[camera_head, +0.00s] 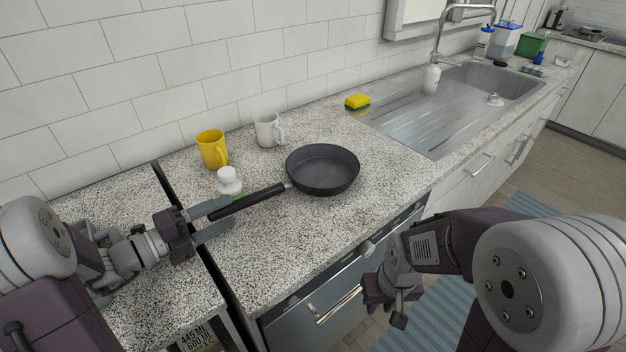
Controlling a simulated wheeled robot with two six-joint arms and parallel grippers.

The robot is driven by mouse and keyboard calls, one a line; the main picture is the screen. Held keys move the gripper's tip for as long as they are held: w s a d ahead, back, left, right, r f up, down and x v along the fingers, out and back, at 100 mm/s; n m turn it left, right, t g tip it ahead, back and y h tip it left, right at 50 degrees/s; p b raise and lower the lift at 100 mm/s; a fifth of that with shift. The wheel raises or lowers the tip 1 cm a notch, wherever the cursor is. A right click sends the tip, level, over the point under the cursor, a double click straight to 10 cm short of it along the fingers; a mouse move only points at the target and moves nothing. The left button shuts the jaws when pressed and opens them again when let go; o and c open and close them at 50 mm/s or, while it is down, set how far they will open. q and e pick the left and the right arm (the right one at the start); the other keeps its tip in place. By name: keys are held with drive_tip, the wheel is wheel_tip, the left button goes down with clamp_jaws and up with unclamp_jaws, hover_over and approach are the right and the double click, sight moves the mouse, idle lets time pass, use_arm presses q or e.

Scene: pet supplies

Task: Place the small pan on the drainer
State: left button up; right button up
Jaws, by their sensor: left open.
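A small dark pan (323,170) sits on the speckled counter, with its black handle (248,201) pointing left. My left gripper (219,217) is open at the handle's end, with one finger on the far side of the handle and one on the near side. I cannot tell whether either finger touches it. The drainer (419,119) is the ridged metal area left of the sink basin. My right gripper (386,304) hangs in front of the counter, away from the pan; its jaw opening is not clear.
A white bottle (229,182) stands just behind the handle. A yellow mug (212,149) and a white mug (268,130) stand behind the pan. A yellow sponge (357,101) lies at the drainer's left edge. A tap (440,40) rises behind the sink. The drainer's middle is clear.

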sight(240, 205)
use_arm(q)
drive_tip(key=b+x, duration=0.1)
drive_tip(key=x, duration=0.3)
drive_tip(key=shift+d, duration=0.35)
drive_tip(key=shift+w+d, duration=0.15)
drive_tip(key=shift+w, duration=0.1)
clamp_jaws()
drive_tip(key=shift+r, duration=0.1)
idle(0.8)
